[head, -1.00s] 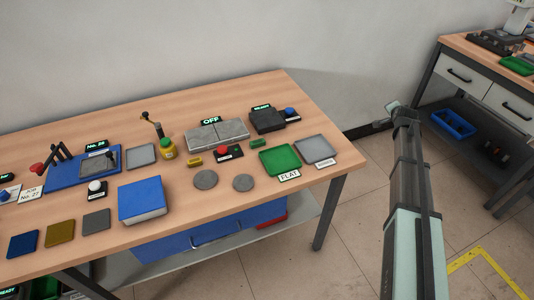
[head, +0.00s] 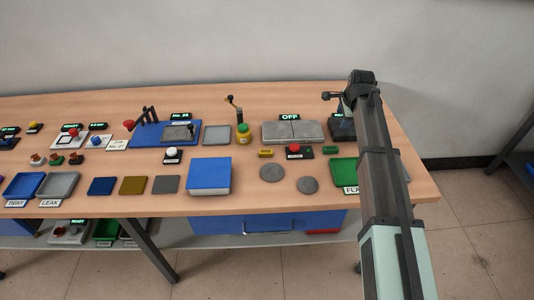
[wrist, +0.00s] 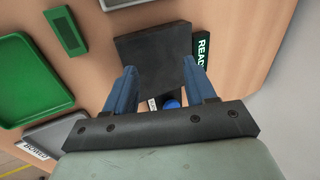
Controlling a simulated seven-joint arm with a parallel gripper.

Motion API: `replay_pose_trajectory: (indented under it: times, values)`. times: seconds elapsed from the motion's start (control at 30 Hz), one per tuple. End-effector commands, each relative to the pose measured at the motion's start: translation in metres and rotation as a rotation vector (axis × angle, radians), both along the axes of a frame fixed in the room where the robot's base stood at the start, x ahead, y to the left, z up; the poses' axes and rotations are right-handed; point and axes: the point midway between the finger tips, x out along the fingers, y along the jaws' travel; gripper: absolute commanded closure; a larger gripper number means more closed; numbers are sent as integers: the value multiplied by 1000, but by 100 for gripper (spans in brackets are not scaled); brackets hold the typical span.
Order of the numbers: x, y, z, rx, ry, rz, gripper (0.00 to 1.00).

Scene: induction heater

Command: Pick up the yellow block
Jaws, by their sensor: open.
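The yellow block (head: 266,153) is small and lies on the wooden table in the head view, in front of the grey slabs and left of a red button. It is not in the wrist view. My gripper (head: 341,107) is at the right end of the table, well right of the yellow block. In the wrist view its two blue fingers (wrist: 160,70) are apart, with nothing held, above a black box-like device (wrist: 152,52).
A green block (wrist: 66,33) and a green tray (wrist: 30,82) are left of my gripper in the wrist view. Grey slabs (head: 292,131), a red button (head: 293,149), a yellow-green post (head: 243,134) and grey discs (head: 271,172) surround the yellow block.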

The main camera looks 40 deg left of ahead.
Motion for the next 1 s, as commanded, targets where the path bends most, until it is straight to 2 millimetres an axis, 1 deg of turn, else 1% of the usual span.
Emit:
replay_pose_trajectory:
  times: [0.03,0.07,0.1,0.17,0.2,0.27,0.3,0.37,0.4,0.53,0.63,0.7,0.77,0.87,1.0]
  values:
    - [-22,21,6,-12,30,5,45]
    - [-33,31,9,-20,48,4,45]
    - [-50,43,13,-32,73,1,45]
    - [-74,61,18,-52,109,-5,45]
    - [-91,72,23,-68,132,-8,45]
    - [-117,88,30,-91,164,-14,45]
    - [-135,97,34,-108,184,-17,45]
    - [-159,110,40,-134,212,-24,45]
    - [-175,118,44,-151,228,-29,45]
    - [-217,135,56,-200,267,-46,45]
    - [-239,143,62,-227,285,-57,45]
    - [-248,145,65,-240,292,-62,45]
    - [-253,147,66,-246,296,-65,45]
    - [-257,147,59,-251,300,-67,45]
    - [-257,146,38,-251,300,-67,45]
